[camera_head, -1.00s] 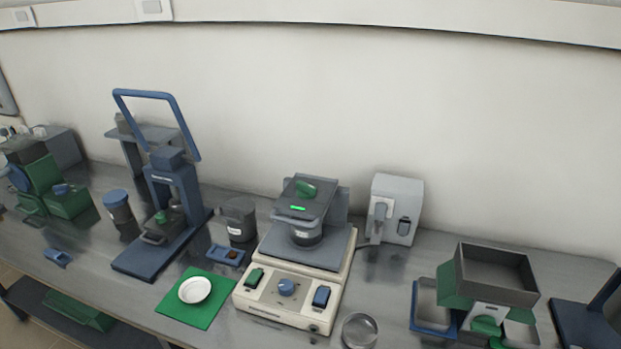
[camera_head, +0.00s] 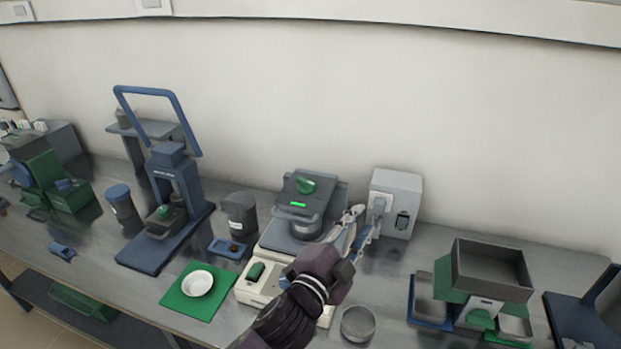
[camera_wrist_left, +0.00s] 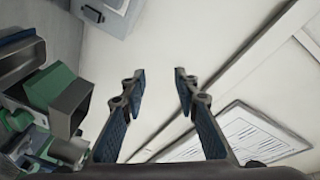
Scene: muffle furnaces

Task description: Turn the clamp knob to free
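The green clamp knob (camera_head: 305,185) sits on the dark top plate of the cream-based machine (camera_head: 249,292), just behind a lit green bar. My left gripper (camera_head: 362,222) is to the right of the machine's upper part, apart from the knob. Its fingers are spread and empty, as the left wrist view also shows (camera_wrist_left: 159,76). My left arm hides much of the machine's front panel. The knob does not show in the left wrist view. My right gripper is not in view.
A grey box (camera_head: 397,190) stands close behind my left gripper. A dark jar (camera_head: 240,214) and a blue press (camera_head: 173,185) stand left of the machine. A round metal dish (camera_head: 358,324) lies at its front right. A white bowl sits on a green mat (camera_head: 180,298).

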